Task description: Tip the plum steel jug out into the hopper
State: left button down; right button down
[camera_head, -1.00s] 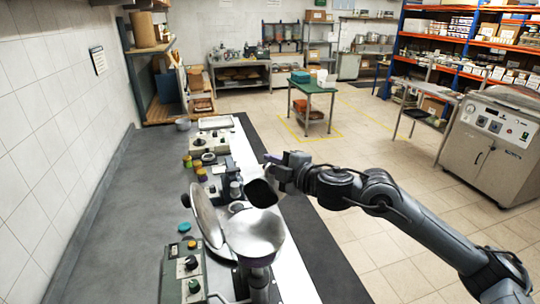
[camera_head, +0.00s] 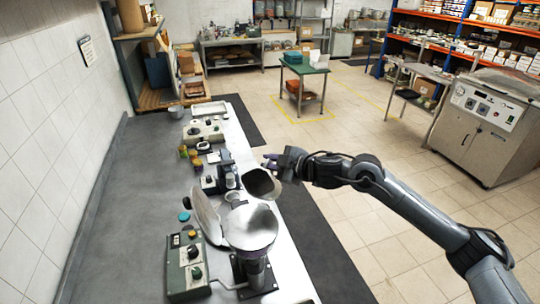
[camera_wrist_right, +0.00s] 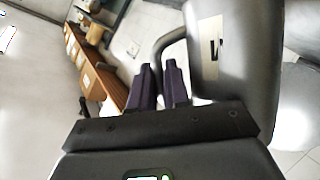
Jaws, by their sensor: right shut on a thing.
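The steel jug (camera_head: 262,184) is held in the air just beyond the hopper, tilted so that its dark open mouth faces the camera. In the right wrist view the jug (camera_wrist_right: 238,70) is smooth grey steel with a pale label and a bent handle; its plum colour is not clear. My right gripper (camera_head: 279,164) is shut on the jug's handle. Its purple-dark fingers (camera_wrist_right: 161,84) show beside the handle. The hopper (camera_head: 250,230) is a wide shiny metal bowl on the bench, on this side of the jug. I see no contents leaving the jug. My left gripper is out of view.
A round metal lid (camera_head: 206,213) stands raised at the hopper's left. A green control box (camera_head: 187,267) sits at front left. Small jars (camera_head: 189,154) and devices line the bench (camera_head: 135,210) farther back.

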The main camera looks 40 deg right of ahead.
jog(key=shift+w+d+r+m+p, duration=0.1)
jog(key=shift+d+r+m+p, duration=0.15)
jog(key=shift+p, duration=0.45)
jog(key=shift+w+d+f+m+g+y, duration=0.15)
jog(key=shift+m+g+y, duration=0.15)
jog(key=shift+m+y, duration=0.3)
jog(key=m, duration=0.1)
jog(key=m+g+y, duration=0.1)
jog(key=a+r+m+y, duration=0.1)
jog(key=shift+s+m, duration=0.25)
jog(key=shift+s+d+r, duration=0.1)
